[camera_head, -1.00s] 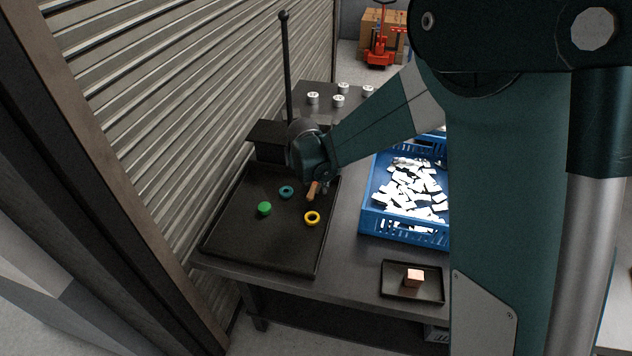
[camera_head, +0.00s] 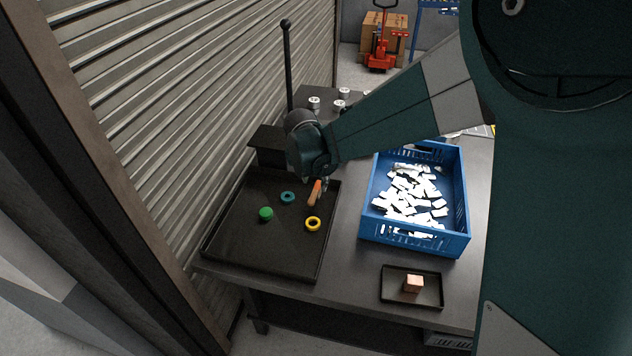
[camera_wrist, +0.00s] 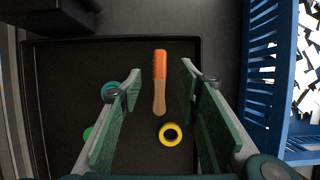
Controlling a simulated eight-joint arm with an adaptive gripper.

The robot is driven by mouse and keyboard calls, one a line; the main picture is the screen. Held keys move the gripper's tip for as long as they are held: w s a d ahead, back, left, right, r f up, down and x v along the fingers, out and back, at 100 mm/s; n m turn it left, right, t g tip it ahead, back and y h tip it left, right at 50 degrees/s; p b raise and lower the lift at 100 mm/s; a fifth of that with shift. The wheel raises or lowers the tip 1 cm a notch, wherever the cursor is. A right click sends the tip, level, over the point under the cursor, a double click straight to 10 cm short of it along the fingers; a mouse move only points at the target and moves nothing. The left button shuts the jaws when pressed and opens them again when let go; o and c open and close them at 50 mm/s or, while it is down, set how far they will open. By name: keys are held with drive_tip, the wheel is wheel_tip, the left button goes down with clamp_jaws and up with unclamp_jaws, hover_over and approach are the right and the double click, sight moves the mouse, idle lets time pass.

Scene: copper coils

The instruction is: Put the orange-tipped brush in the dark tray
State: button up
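The brush has an orange tip and a wooden handle (camera_head: 313,198); it is near the back right of the large dark tray (camera_head: 262,262). In the wrist view the brush (camera_wrist: 160,82) lies within the tray's rim, apparently on its floor. My gripper (camera_head: 325,182) is at the brush in the head view, partly hidden by my wrist. In the wrist view my gripper (camera_wrist: 161,70) is open, with its fingers on either side of the brush and a gap to each.
The tray also holds a teal ring (camera_head: 287,197), a green round piece (camera_head: 266,214) and a yellow ring (camera_head: 313,223). A blue crate (camera_head: 415,243) of white pieces stands to the right. A small dark tray (camera_head: 398,298) with a pinkish block (camera_head: 413,284) is in front.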

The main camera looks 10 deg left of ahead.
sight(315, 196)
drive_tip(key=shift+p+v, duration=0.45)
drive_tip(key=shift+v, duration=2.3)
drive_tip(key=s+d+r+m, duration=0.35)
drive_tip(key=d+m, duration=0.25)
drive_tip(key=d, duration=0.3)
drive_tip(key=s+d+r+m, duration=0.3)
drive_tip(key=d+r+m, duration=0.2)
drive_tip(key=d, duration=0.3)
drive_tip(key=s+d+r+m, duration=0.4)
drive_tip(key=d+m, duration=0.2)
drive_tip(key=d, duration=0.3)
drive_tip(key=s+d+m+t, duration=0.2)
drive_tip(key=s+d+m, duration=1.3)
drive_tip(key=s+m, duration=0.2)
drive_tip(key=shift+s+d+m+t, duration=0.25)
drive_tip(key=shift+d+m+t, duration=0.1)
drive_tip(key=shift+m, duration=0.45)
